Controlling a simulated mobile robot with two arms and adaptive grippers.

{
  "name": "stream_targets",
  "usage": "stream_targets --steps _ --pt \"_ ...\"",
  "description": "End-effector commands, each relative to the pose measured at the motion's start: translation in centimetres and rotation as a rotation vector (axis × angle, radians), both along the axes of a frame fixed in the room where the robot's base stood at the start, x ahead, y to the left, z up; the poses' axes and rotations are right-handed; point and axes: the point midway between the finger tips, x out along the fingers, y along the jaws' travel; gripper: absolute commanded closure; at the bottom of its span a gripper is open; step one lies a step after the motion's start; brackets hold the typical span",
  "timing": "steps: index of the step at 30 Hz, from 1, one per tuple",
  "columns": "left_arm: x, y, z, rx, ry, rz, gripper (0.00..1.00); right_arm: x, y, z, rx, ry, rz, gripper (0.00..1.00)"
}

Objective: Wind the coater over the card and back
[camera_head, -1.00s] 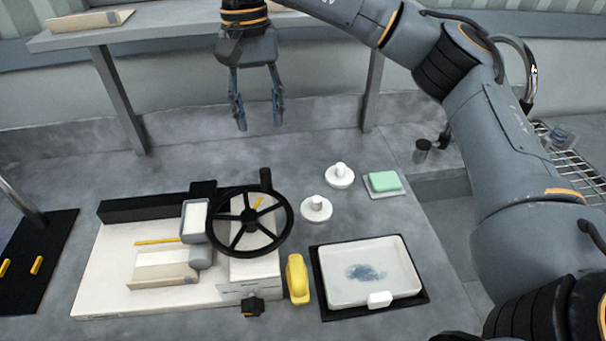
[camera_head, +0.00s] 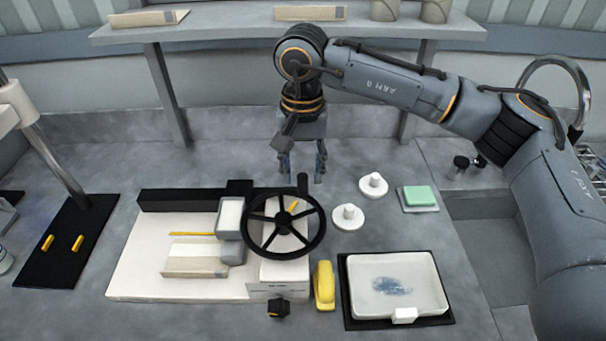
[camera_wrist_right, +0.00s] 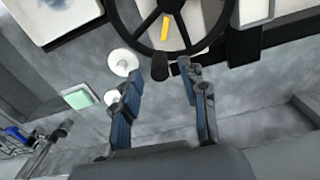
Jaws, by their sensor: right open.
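The coater (camera_head: 130,270) is a pale flat bed with a black rail along its back. A white-and-grey carriage (camera_head: 231,232) sits on it beside a black five-spoke handwheel (camera_head: 316,236). A pale card (camera_head: 192,258) with a tan edge lies on the bed just left of the carriage. The wheel's upright black knob (camera_head: 302,184) is at its far rim. My right gripper (camera_head: 302,180) is open, pointing down behind the wheel. In the right wrist view the knob (camera_wrist_right: 159,67) shows between the fingertips; contact cannot be told. My left gripper is out of view.
A yellow object (camera_head: 323,285) and a white tray (camera_head: 385,312) with a blue smear stand right of the coater. Two white knobbed discs (camera_head: 373,186) (camera_head: 348,217) and a green block (camera_head: 420,195) lie behind the tray. A shelf (camera_head: 230,32) spans the back.

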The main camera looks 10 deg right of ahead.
Motion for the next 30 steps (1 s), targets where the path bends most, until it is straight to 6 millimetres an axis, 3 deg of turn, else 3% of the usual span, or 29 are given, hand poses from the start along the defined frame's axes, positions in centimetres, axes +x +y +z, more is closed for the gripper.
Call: stream_targets --steps 7,17,24,30 --pt "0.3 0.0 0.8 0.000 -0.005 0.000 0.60 0.0 0.0 -2.7 0.000 0.001 0.000 0.57" --pt "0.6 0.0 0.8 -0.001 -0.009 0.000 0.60 0.0 0.0 -3.2 0.000 0.000 0.000 0.57" --pt "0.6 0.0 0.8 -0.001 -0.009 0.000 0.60 0.0 0.0 -3.1 0.000 0.000 0.000 1.00" --pt "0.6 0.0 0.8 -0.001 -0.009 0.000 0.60 0.0 0.0 -3.1 0.000 0.000 0.000 1.00"
